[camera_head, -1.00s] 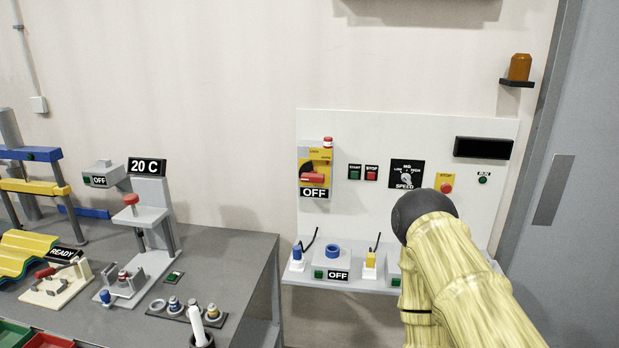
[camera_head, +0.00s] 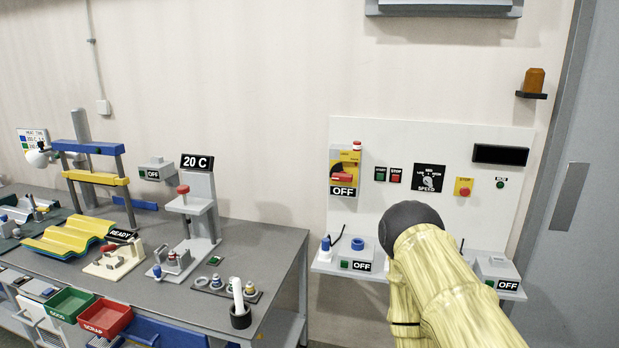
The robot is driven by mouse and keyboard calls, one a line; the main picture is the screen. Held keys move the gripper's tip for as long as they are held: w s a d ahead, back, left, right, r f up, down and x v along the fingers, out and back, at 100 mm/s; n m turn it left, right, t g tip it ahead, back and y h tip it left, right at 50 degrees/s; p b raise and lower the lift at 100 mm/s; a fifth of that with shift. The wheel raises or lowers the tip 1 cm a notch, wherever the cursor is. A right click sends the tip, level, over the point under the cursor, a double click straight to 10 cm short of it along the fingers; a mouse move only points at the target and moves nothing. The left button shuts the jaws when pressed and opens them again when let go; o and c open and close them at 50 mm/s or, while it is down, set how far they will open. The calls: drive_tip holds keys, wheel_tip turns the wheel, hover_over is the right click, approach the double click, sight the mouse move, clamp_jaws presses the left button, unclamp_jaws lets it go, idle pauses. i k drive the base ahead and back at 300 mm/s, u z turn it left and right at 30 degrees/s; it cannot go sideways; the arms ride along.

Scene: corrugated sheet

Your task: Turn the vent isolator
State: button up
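A rotary isolator switch (camera_head: 344,170) with a yellow and black plate is on the white wall panel. Its red handle (camera_head: 343,178) lies about level, and a plate marked OFF (camera_head: 343,191) is below it. A small red and white piece sits on top of the switch. No label naming the vent can be read. My gripper is not in view. My pale yellow arm with a dark rounded joint rises from the bottom right and hides part of the panel's lower shelf.
The panel (camera_head: 400,140) also carries start and stop buttons, a speed dial (camera_head: 429,179) and a yellow stop box (camera_head: 464,187). Its shelf (camera_head: 322,264) juts out below. A grey workbench (camera_head: 150,290) with fixtures fills the left. A grey door (camera_head: 575,250) stands right.

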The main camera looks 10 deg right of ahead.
sight(337, 173)
drive_tip(key=u, duration=1.05)
drive_tip(key=i, duration=0.9)
drive_tip(key=z, duration=1.7)
